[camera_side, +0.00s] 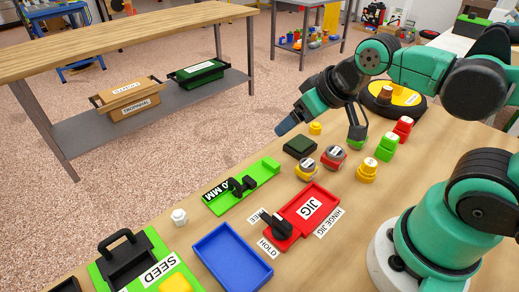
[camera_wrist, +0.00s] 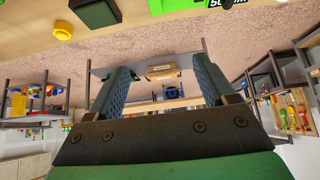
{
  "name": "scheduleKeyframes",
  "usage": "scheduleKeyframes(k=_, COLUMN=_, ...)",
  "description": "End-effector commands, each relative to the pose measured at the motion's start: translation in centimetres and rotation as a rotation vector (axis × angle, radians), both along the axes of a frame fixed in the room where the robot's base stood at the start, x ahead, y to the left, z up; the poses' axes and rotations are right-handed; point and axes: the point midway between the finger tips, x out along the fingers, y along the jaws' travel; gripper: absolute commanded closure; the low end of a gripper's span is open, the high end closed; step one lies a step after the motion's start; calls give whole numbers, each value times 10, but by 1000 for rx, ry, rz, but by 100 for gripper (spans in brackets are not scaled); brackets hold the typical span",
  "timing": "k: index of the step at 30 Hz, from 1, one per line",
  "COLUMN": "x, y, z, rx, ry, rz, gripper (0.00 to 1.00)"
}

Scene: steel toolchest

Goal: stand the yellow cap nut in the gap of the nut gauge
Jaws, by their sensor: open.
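The small yellow cap nut (camera_side: 315,128) stands on the bench just right of my gripper's tips in the side view. It shows at the top left of the wrist view (camera_wrist: 62,32). The nut gauge (camera_side: 264,171) is a bright green bar with an "MM" label, a black knobbed part in its middle and a raised green end block. Part of it shows at the top edge of the wrist view (camera_wrist: 205,5). My gripper (camera_side: 284,126) is above the bench, tilted toward its far edge. In the wrist view its fingers (camera_wrist: 163,66) are apart with nothing held between them.
A dark green block (camera_side: 299,146) lies between nut and gauge. Round jars (camera_side: 306,169), yellow, green and red stacked pieces (camera_side: 367,171), a red jig tray (camera_side: 312,204) and a blue tray (camera_side: 231,256) stand nearby. A white nut (camera_side: 179,216) sits left of the gauge.

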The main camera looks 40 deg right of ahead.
Motion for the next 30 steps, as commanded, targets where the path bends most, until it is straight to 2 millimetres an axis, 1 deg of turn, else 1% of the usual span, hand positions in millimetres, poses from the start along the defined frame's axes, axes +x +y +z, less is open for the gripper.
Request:
scheduleKeyframes(k=4, x=1, y=-1, z=0, rx=5, ry=6, rz=-11, gripper=24)
scheduleKeyframes(k=7, x=6, y=-8, z=3, rx=31, ry=34, rz=-76, gripper=24)
scheduleKeyframes(k=11, x=22, y=-29, z=6, rx=111, ry=116, rz=-271, gripper=24)
scheduleKeyframes(k=14, x=38, y=-53, z=3, rx=189, ry=194, rz=-478, gripper=24)
scheduleKeyframes(k=17, x=51, y=-79, z=-5, rx=263, ry=269, rz=-690, gripper=24)
scheduleKeyframes(k=19, x=60, y=-99, z=-14, rx=312, ry=317, rz=-841, gripper=24)
scheduleKeyframes(k=24, x=71, y=-144, z=-44, rx=407, ry=416, rz=-1181, gripper=24)
scheduleKeyframes(k=27, x=72, y=-163, z=-60, rx=444, ry=456, rz=-1332, gripper=24)
scheduleKeyframes(k=30, x=71, y=-175, z=-72, rx=465, ry=482, rz=-1428, gripper=24)
